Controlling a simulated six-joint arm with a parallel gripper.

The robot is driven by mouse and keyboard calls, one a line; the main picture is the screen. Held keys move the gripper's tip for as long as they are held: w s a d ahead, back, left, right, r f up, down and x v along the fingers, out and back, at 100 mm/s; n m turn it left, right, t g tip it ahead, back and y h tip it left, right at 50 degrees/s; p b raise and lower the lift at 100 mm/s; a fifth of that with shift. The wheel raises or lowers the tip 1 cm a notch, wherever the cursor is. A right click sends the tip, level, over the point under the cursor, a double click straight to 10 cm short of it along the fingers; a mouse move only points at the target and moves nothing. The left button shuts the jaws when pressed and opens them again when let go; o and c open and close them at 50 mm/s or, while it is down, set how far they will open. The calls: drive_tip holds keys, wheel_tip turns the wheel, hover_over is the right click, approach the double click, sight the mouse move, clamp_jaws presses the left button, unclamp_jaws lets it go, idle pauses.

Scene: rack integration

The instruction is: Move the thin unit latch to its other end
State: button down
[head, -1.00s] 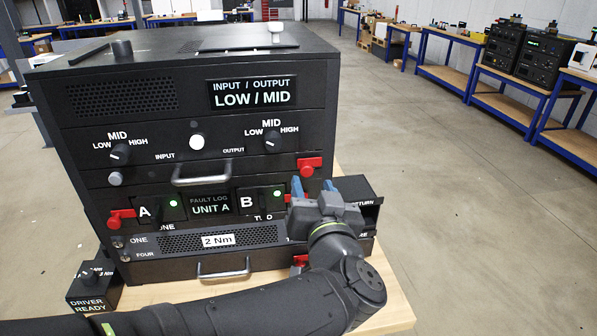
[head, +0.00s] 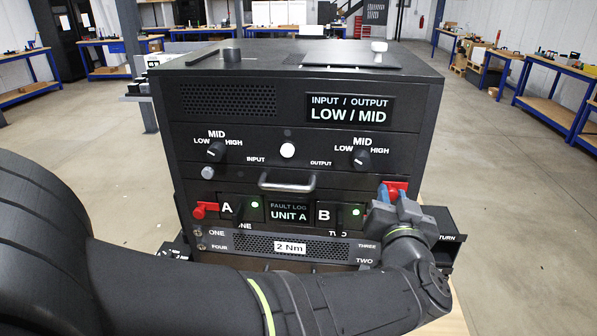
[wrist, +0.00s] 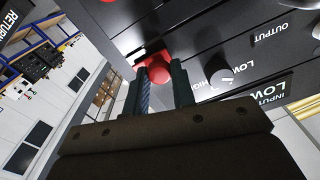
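My gripper (head: 385,194) is at the right side of the rack front, by a red latch (head: 397,187) below the right MID dial. In the wrist view the red knob (wrist: 158,70) of a latch lies between my two fingertips (wrist: 160,82). Whether the fingers press on it or only straddle it is not clear. Another red latch (head: 205,210) is at the left of the unit with the A and B switches (head: 289,213). The thin vented unit (head: 255,243), marked 2 Nm, is just below. Its right end is partly covered by my gripper and arm.
A silver handle (head: 287,183) sticks out mid-front. A dark box (head: 443,226) stands right of the rack, close to my wrist. My arm hides the lower front. Flat items lie on the rack top (head: 270,55).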

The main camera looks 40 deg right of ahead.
drive_tip(key=shift+w+a, duration=0.9)
drive_tip(key=shift+w, duration=0.05)
drive_tip(key=c, duration=1.2)
unclamp_jaws()
drive_tip(key=shift+a, duration=0.1)
drive_tip(key=shift+s, duration=0.1)
drive_tip(key=v, duration=1.7)
drive_tip(key=shift+r, duration=0.1)
